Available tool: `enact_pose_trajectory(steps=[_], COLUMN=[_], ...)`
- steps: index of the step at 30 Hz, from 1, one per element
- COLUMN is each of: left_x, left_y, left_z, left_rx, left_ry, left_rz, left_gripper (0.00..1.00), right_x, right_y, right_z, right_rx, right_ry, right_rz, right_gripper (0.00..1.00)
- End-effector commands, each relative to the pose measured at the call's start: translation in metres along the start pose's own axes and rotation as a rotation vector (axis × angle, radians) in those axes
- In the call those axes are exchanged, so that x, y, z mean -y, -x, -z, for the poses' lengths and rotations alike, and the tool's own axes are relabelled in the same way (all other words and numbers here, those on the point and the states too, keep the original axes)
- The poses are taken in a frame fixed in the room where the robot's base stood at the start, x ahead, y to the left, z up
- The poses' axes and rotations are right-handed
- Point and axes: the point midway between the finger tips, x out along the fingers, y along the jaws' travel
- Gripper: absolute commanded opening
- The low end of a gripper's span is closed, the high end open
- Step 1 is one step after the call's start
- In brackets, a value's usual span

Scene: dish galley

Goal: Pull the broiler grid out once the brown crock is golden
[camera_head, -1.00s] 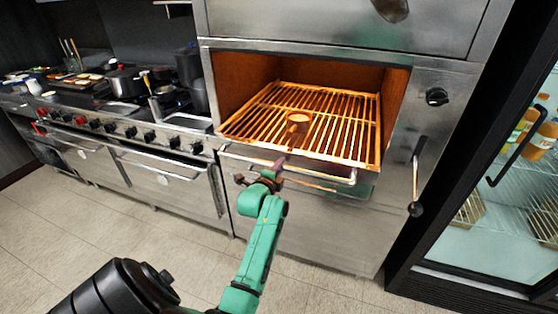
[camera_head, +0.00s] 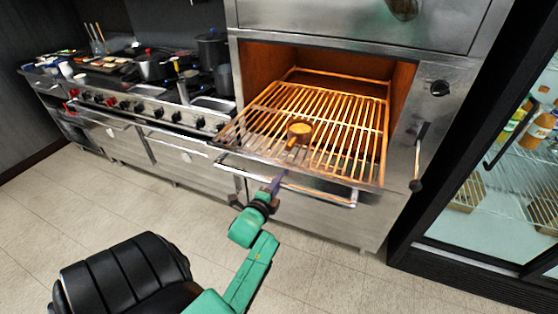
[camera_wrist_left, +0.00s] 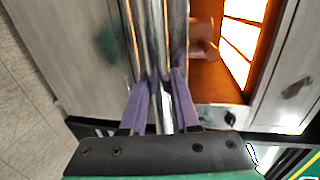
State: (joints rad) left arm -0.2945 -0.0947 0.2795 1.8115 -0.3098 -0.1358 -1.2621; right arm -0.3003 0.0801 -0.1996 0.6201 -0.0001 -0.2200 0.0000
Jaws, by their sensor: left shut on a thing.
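The broiler grid (camera_head: 362,118) glows orange and sticks out of the front of the open broiler (camera_head: 258,62). The small brown crock (camera_head: 299,131) sits on the grid, its stub handle towards the front; its top looks golden brown. My left gripper (camera_head: 274,187) is shut on the metal bar (camera_head: 322,194) along the grid's front. In the left wrist view its purple fingers (camera_wrist_left: 162,78) close on both sides of that bar, and the crock (camera_wrist_left: 203,38) shows beyond it. My right gripper is out of view.
A range (camera_head: 165,115) with red and black knobs, pots and pans stands at the left. A glass-door fridge (camera_head: 480,215) stands at the right. The broiler's side lever (camera_head: 419,155) is close to the grid's right.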

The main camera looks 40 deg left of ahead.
Motion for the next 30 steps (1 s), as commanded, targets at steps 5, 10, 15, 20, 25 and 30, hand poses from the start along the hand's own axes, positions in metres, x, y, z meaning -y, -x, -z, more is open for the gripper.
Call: enact_pose_trajectory(steps=[5, 10, 15, 20, 25, 30], left_x=[-0.001, -0.001, -0.001, 0.0, -0.001, -0.004], left_y=[0.002, 0.002, 0.002, 0.001, 0.004, 0.032], left_z=[0.0, 0.0, 0.0, 0.0, 0.0, 0.0], left_rx=[0.0, 0.0, 0.0, 0.0, 0.0, 0.0], left_ry=[0.0, 0.0, 0.0, 0.0, 0.0, -0.001], left_rz=[-0.001, -0.001, -0.001, 0.0, 0.0, -0.003], left_gripper=[0.0, 0.0, 0.58, 0.58, 0.58, 0.58], right_x=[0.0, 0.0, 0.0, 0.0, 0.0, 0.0], right_y=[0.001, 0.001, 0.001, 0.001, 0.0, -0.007], right_z=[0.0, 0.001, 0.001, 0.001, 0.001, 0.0], right_rx=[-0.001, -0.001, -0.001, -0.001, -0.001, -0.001], right_ry=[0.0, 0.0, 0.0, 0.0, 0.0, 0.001], right_rz=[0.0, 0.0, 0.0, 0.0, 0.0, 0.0], right_gripper=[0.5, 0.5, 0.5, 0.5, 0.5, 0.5])
